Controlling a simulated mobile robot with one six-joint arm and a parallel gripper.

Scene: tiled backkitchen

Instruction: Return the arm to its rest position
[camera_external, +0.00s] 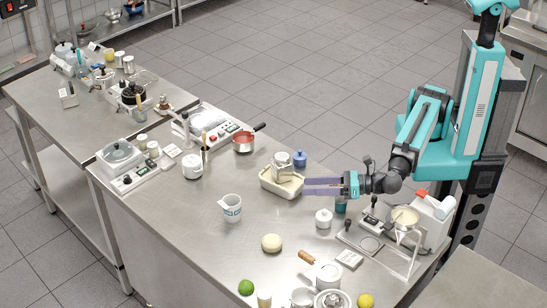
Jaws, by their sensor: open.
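My arm is teal and dark grey and reaches left from its column at the right, low over the steel table (190,240). My gripper (306,187) points left with two long purplish fingers. The fingers are apart and nothing shows between them. Their tips are beside the right end of a cream tray (268,186). I cannot tell whether they touch it. A pale jar (282,160) stands in or just behind the tray.
A teal cup (341,205) is under my wrist. A scale with a metal frame (412,268) stands below the arm. Free table lies around the white mug (231,208).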

